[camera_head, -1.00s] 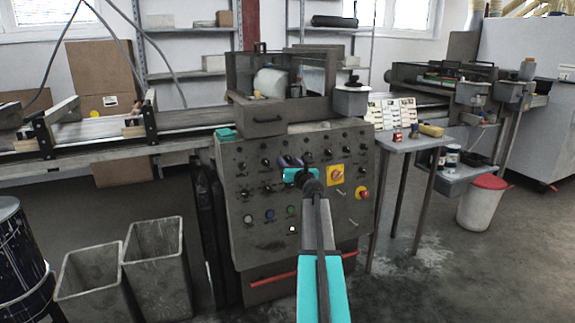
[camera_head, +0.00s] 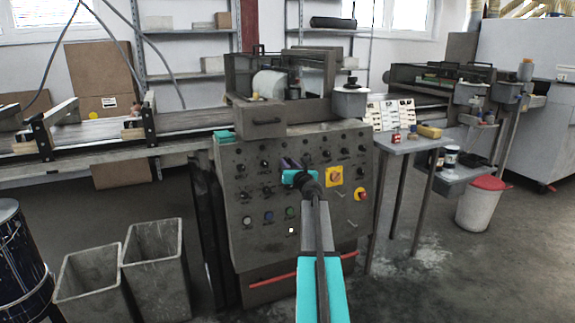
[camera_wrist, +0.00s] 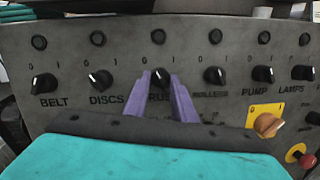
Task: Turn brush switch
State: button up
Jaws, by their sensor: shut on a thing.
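The brush switch (camera_wrist: 160,77) is a small black knob in the top row of the grey control panel, above a label partly covered by my fingers. It has a light pointer mark; its exact angle is hard to tell. My gripper (camera_wrist: 161,80) has its two purple fingers on either side of the knob, shut on it. In the head view my gripper (camera_head: 291,163) is at the upper middle of the panel (camera_head: 250,240), and its wrist hides the knob there.
Similar knobs stand close by: belt (camera_wrist: 44,83), discs (camera_wrist: 101,79), one right of my gripper (camera_wrist: 214,76) and pump (camera_wrist: 263,74). A yellow-plated rotary switch (camera_wrist: 267,123) and a red button (camera_wrist: 296,155) are lower right. Grey bins (camera_head: 155,258) stand left on the floor.

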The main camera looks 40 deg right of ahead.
jog(key=shift+o, duration=0.2)
jog(key=shift+w+a+r+m+p, duration=0.25)
jog(key=shift+m+p, duration=0.35)
jog(key=shift+p, duration=0.75)
jog(key=m+p, duration=0.1)
jog(key=p, duration=0.2)
jog(key=shift+r, duration=0.2)
jog(key=m+g+p, duration=0.1)
jog(key=m+p, duration=0.3)
jog(key=p, duration=0.4)
jog(key=m+g+p, duration=0.1)
jog(key=m+p, duration=0.4)
jog(key=p, duration=0.4)
jog(key=shift+w+a+r+h, duration=0.1)
jog(key=shift+w+r+h, duration=0.1)
jog(key=shift+h, duration=0.2)
jog(key=shift+f+m+p, duration=0.15)
jog(key=shift+m+p, duration=0.65)
jog(key=shift+p, duration=0.4)
jog(key=o, duration=1)
jog(key=shift+f, duration=0.1)
